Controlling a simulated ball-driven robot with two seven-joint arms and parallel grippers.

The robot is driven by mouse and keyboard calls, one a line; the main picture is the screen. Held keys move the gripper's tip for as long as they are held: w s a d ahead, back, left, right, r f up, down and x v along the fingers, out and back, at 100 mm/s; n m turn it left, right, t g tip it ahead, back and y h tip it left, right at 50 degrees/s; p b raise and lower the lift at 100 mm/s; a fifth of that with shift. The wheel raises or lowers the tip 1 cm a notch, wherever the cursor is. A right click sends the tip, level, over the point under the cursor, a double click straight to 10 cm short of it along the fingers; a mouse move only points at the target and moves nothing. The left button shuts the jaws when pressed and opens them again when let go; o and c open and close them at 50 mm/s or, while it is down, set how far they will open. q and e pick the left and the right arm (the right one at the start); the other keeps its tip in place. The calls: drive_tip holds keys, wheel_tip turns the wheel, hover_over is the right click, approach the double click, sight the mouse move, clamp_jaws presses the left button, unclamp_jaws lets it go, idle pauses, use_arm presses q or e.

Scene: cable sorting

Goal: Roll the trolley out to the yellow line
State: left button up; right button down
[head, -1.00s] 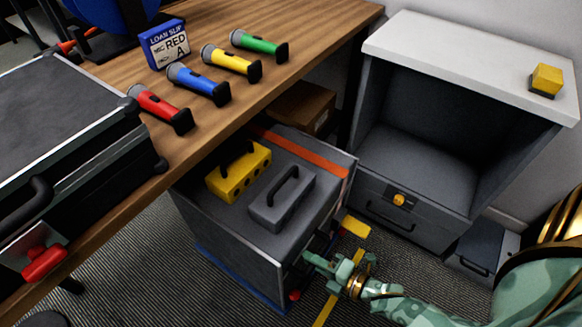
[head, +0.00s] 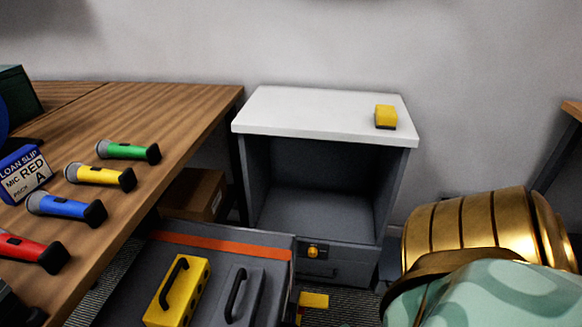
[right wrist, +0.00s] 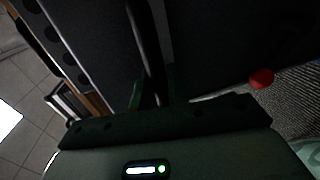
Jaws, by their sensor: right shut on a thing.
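The trolley is a dark grey box with an orange stripe along its top (head: 222,244), standing beside the wooden table in the head view. A yellow block with a black handle (head: 178,292) and a grey handled block (head: 242,299) sit on it. In the right wrist view my right gripper (right wrist: 153,94) is shut on a black bar handle (right wrist: 146,45) at the trolley's dark side. In the head view only my right arm shows, at lower right; its gripper is out of frame. A small yellow patch (head: 314,299) shows beside the trolley; I cannot tell whether it is the line.
A grey cabinet with a white top (head: 300,108) stands at the wall, with a yellow block (head: 386,117) on top. Several microphones and a loan slip sign (head: 24,172) are on the wooden table (head: 150,115). A brown box (head: 195,193) is under the table.

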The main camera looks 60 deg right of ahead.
drive_tip(key=c, duration=1.4)
unclamp_jaws()
